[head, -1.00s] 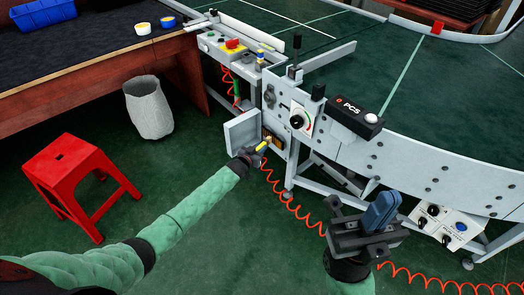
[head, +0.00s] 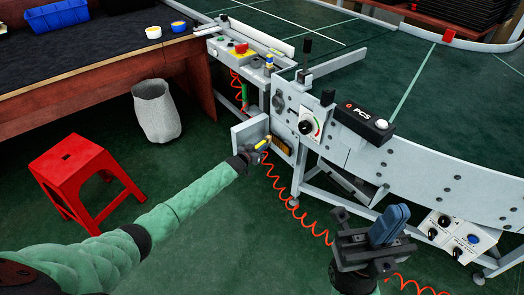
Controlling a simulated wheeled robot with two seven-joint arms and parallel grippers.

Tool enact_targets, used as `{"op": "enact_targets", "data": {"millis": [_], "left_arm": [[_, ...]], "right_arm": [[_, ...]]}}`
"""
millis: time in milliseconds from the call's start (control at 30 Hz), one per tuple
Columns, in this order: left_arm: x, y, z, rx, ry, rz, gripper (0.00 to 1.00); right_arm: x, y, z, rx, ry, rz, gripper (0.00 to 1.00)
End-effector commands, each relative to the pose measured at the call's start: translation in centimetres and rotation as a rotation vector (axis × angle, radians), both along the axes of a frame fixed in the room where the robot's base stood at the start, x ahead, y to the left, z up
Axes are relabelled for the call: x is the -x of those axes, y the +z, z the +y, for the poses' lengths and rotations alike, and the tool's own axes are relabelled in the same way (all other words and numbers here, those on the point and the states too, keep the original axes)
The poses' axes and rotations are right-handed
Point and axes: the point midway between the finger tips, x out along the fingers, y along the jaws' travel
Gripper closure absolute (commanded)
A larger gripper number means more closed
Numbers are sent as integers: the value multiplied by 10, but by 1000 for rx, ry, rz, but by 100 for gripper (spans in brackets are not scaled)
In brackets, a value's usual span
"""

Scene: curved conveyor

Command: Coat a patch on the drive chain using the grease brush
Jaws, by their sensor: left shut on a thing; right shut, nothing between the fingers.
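My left gripper (head: 256,152) is shut on the grease brush, whose yellow part (head: 262,143) shows at the fingertips. It is in front of a small opening (head: 283,147) in the conveyor's side, next to an open grey cover (head: 249,133). The drive chain cannot be made out at this size. I cannot tell whether the brush touches anything inside the opening. My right gripper (head: 389,225), with blue fingers, is shut and empty, in front of the conveyor at the lower right.
The curved green conveyor (head: 440,110) carries a PCS box (head: 364,124) and a dial panel (head: 309,127). A coiled red hose (head: 303,222) hangs below. A red stool (head: 78,165), a grey bin (head: 157,112) and a workbench (head: 100,62) stand to the left. Open floor lies between.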

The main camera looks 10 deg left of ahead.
Motion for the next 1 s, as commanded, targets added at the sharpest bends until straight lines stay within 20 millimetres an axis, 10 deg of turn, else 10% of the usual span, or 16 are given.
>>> {"op": "enact_targets", "data": {"millis": [1000], "left_arm": [[15, 2, 30, 1, -1, 0, 100]], "right_arm": [[0, 13, 0, 0, 0, 0, 100]]}}
